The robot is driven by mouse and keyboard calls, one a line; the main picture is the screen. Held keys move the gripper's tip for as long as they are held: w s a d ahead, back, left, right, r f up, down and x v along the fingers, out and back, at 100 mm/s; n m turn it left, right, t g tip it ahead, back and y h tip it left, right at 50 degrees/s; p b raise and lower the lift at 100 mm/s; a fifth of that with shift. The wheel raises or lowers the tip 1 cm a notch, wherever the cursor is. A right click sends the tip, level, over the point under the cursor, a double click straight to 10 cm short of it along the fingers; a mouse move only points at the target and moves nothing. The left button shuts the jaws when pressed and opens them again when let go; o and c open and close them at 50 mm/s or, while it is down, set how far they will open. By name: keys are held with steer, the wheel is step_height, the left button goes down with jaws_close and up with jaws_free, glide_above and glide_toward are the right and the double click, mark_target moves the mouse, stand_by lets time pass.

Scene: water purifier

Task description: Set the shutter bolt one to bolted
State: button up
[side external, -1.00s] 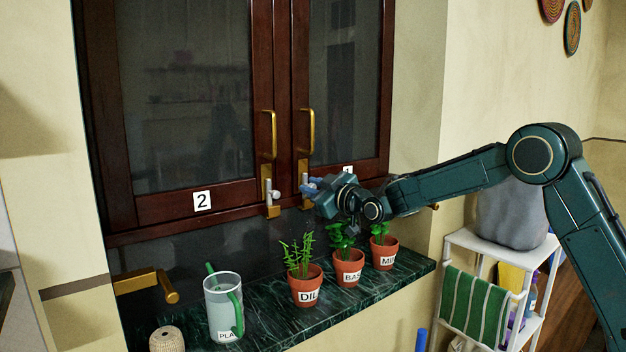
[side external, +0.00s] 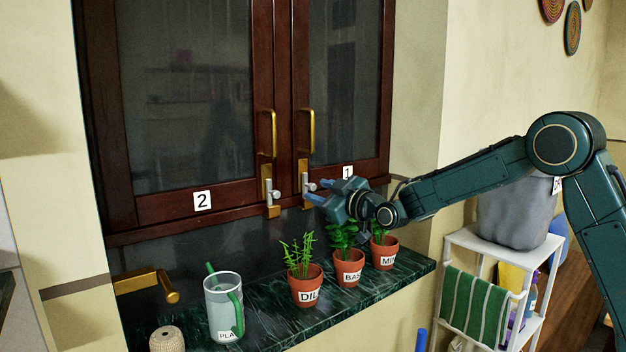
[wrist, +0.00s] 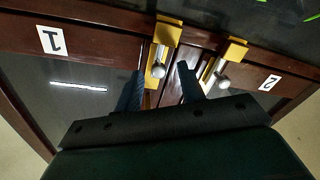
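Shutter bolt one (side external: 308,187) is a silver rod and knob on a brass mount, low on the right-hand shutter, near the label 1 (side external: 347,172). In the wrist view, which is turned over, its knob (wrist: 158,70) shows at the upper middle. My gripper (side external: 318,190) is open, with its blue fingers apart just right of the bolt in the side view. In the wrist view the fingers (wrist: 162,77) appear either side of the knob, with no contact visible. I cannot tell their exact depth from it.
Bolt two (side external: 273,193) sits close by on the left shutter, under a brass handle (side external: 268,135).

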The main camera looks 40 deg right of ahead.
steer(key=s, duration=1)
steer(key=shift+s+d, duration=0.2)
steer(key=shift+d, duration=0.15)
steer(key=s+f+m+g, duration=0.1)
steer(key=s+g, duration=0.3)
steer(key=s, duration=0.8)
steer(key=s+f+m+g+h, duration=0.1)
steer(key=s+f+m+g, duration=0.1)
steer(key=s, duration=1.1)
steer(key=s+a+f+m+g, duration=0.1)
steer(key=s+g, duration=0.5)
steer(key=s, duration=0.7)
steer(key=shift+f+m+h, duration=0.3)
steer(key=shift+f+m, duration=0.4)
steer(key=shift+m, duration=0.4)
